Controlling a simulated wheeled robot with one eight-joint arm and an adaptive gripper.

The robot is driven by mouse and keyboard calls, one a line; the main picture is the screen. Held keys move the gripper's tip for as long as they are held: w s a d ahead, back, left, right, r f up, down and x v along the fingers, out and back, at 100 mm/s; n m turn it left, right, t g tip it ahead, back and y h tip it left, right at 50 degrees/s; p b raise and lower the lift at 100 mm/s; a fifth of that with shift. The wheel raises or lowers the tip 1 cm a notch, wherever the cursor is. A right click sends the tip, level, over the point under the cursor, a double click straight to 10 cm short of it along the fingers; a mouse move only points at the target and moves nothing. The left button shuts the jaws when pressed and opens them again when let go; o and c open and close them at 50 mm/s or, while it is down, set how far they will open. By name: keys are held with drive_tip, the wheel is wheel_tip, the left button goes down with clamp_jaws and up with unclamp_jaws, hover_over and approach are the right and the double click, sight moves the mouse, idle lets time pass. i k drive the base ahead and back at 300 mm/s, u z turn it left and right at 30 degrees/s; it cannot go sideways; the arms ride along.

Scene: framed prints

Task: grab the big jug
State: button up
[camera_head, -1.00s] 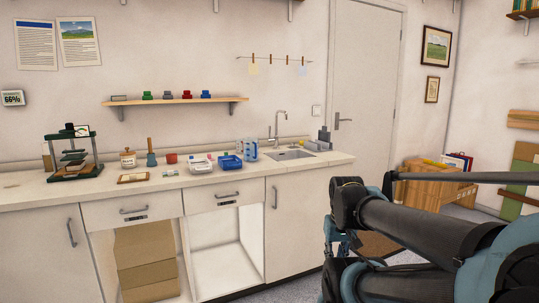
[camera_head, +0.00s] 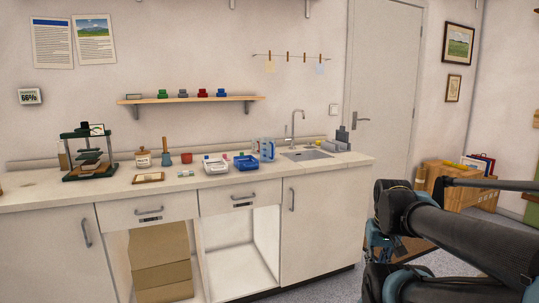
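A blue-and-white, upright container that looks like a jug (camera_head: 268,149) stands on the counter (camera_head: 335,163), left of the sink. A smaller pale blue upright shape is close against its left side; I cannot tell if it is a separate jug. My arm reaches in from the lower right. My gripper (camera_head: 376,240) shows only in part below the dark arm links, in front of the cabinets and well short of the jug. Its fingers are too hidden to tell whether they are open.
A blue tray (camera_head: 245,162) and a white tray (camera_head: 215,166) sit left of the jug. A green press (camera_head: 90,155) stands farther left. The sink (camera_head: 306,155) and tap (camera_head: 293,128) are to the right. An open cabinet bay (camera_head: 235,255) and a cardboard box (camera_head: 160,262) are below.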

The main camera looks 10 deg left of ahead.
sight(267, 145)
drive_tip(key=i, duration=0.9)
